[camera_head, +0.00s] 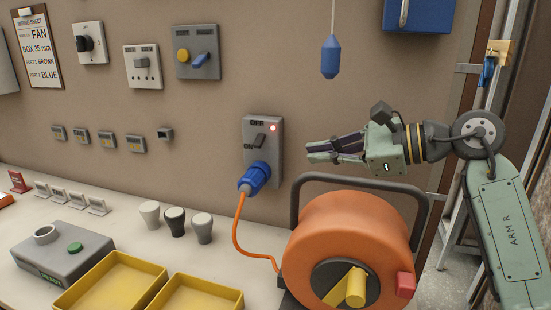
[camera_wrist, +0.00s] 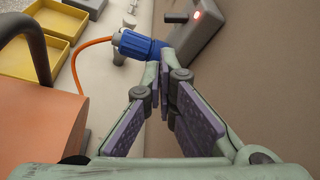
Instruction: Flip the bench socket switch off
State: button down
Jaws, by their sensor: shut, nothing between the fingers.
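The bench socket (camera_head: 263,150) is a grey wall box with OFF and ON marks, a dark toggle switch (camera_head: 260,141) and a lit red lamp (camera_head: 272,128). A blue plug (camera_head: 257,176) with an orange cable sits in its lower part. My gripper (camera_head: 308,153) is shut and empty, to the right of the socket and apart from it. The blue plug (camera_wrist: 138,46) shows beyond my fingertips.
An orange cable reel (camera_head: 345,235) with a dark handle stands below my gripper. A blue pull-cord weight (camera_head: 330,57) hangs above it. Yellow trays (camera_head: 110,283) and several cups (camera_head: 174,221) are on the bench. The wall above the socket is bare nearby.

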aim_at(259, 141)
jog(key=p+x, duration=0.3)
jog(key=x, duration=0.7)
jog(key=shift+s+a+r+m+g+b, duration=0.15)
jog(key=shift+m+g+b, duration=0.1)
jog(key=shift+m, duration=0.25)
jog(key=shift+s+d+r+m+g+b, duration=0.15)
jog(key=shift+m+g+b, duration=0.1)
jog(key=shift+m, duration=0.25)
dwell(0.4)
jog(key=r+m+g, duration=0.1)
jog(key=s+m+g, duration=0.1)
jog(key=m, duration=0.1)
jog(key=shift+a+r+m+y+b, duration=0.25)
jog(key=shift+r+m+y+b, duration=0.05)
jog(key=shift+r+b, duration=0.1)
dwell(0.3)
jog(key=shift+r, duration=0.1)
jog(key=shift+r+p, duration=0.45)
jog(key=shift+r, duration=0.25)
jog(key=shift+r, duration=0.1)
